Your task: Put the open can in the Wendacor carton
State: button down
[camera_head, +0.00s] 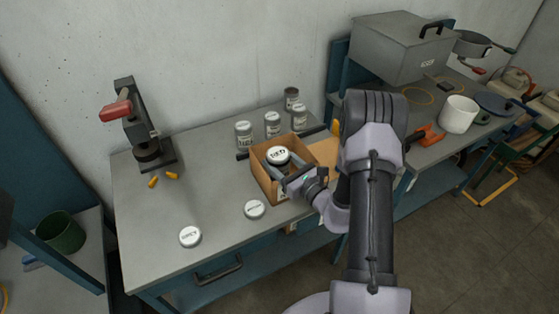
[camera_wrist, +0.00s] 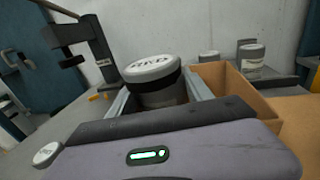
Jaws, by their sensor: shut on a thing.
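My gripper (camera_head: 281,164) is shut on a grey can (camera_head: 278,156) with a white top, a dark band and black lettering. The held can (camera_wrist: 156,80) stands nearly upright between my two fingers in the wrist view. In the head view it overlaps the opening of a brown cardboard carton (camera_head: 264,181). The carton's wall (camera_wrist: 238,92) shows to the right of the can in the wrist view. I cannot tell whether the can touches the carton's floor. My gripper hides the carton's near right corner, and no carton name is readable.
Several grey cans, one of them at the left (camera_head: 244,135), stand behind the carton. Two white round lids or low tins (camera_head: 190,237) (camera_head: 254,209) lie at the bench front. A press with a red handle (camera_head: 117,110) stands back left. The bench's left middle is mostly clear.

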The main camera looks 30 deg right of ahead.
jog(key=shift+f, duration=0.15)
jog(key=shift+c, duration=2.2)
grip_release()
